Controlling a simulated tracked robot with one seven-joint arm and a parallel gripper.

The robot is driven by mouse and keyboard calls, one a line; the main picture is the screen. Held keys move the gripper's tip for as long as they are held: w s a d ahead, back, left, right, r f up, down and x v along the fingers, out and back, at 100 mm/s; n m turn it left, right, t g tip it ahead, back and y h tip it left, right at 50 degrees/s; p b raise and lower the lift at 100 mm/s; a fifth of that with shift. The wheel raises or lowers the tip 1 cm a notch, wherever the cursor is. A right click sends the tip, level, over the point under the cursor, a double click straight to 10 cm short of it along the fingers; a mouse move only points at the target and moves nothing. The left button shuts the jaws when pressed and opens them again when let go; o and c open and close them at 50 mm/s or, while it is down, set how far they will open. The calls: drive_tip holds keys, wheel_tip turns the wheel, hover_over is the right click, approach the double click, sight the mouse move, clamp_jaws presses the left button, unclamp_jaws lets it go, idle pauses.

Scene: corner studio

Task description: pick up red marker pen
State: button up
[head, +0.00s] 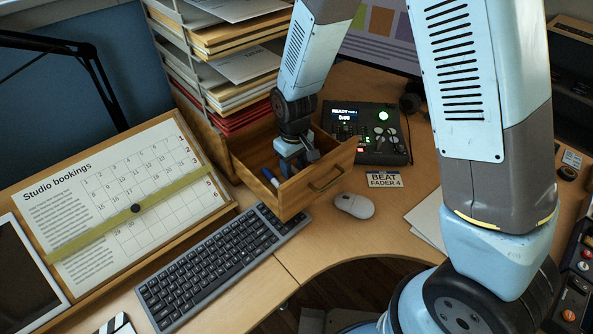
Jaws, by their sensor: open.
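My gripper (297,165) points down inside an open wooden drawer (311,188) at the desk's back middle. Its fingers are partly hidden by the drawer's front wall, and I cannot see what lies between them. A white pen with a blue end (270,178) lies in the drawer, left of my gripper. I cannot make out a red marker pen; the drawer's floor is mostly hidden by its front wall and my gripper.
A keyboard (215,266) and a white mouse (353,205) lie in front of the drawer. A black control box (370,135) stands right of it. Paper trays (225,75) rise behind it. A calendar board (120,205) is at left. Bare desk shows around the mouse.

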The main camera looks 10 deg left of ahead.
clamp_jaws()
idle(0.3)
